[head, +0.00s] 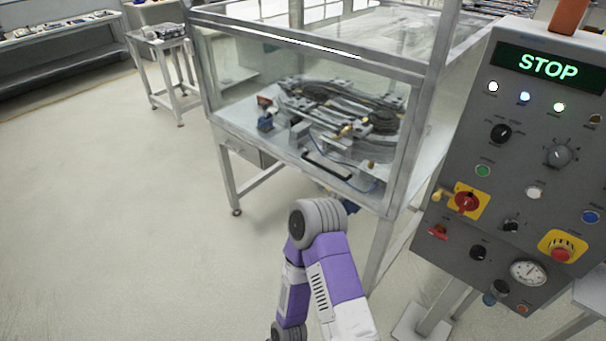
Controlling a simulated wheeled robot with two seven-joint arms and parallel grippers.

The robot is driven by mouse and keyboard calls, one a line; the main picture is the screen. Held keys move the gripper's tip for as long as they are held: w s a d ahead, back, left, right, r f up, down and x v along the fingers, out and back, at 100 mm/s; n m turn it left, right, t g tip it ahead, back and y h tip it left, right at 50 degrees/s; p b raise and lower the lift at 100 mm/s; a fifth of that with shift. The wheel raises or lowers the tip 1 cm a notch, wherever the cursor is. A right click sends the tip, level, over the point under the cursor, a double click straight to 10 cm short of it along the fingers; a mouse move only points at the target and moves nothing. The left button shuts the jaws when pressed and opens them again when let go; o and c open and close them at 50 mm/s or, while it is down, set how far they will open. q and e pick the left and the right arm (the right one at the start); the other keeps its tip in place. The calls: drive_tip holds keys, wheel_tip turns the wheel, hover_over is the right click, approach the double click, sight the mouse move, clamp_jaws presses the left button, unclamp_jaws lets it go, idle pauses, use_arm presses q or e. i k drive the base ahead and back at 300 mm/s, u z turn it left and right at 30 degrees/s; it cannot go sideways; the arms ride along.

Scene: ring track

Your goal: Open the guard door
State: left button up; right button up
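The guard door (240,95) is the clear front panel of a metal-framed enclosure, in the middle of the head view. It looks closed, flush with the frame. A black bar handle (326,166) sits low on it, right of the panel's middle. One of my purple and white arms rises from the bottom centre, its grey joint just below the handle in the picture. I see no gripper fingers, and nothing visibly touches the handle. My other arm is out of view.
A grey control panel (470,130) stands close on the right, its display (548,67) reading STOP. It carries a red-and-yellow rotary switch (467,201) and an emergency button (562,253). A small side table (160,75) stands behind left. The floor (110,220) at left is clear.

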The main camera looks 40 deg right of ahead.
sight(417, 82)
drive_tip(key=z, duration=0.15)
drive_tip(key=i, duration=0.85)
drive_tip(key=z, duration=0.65)
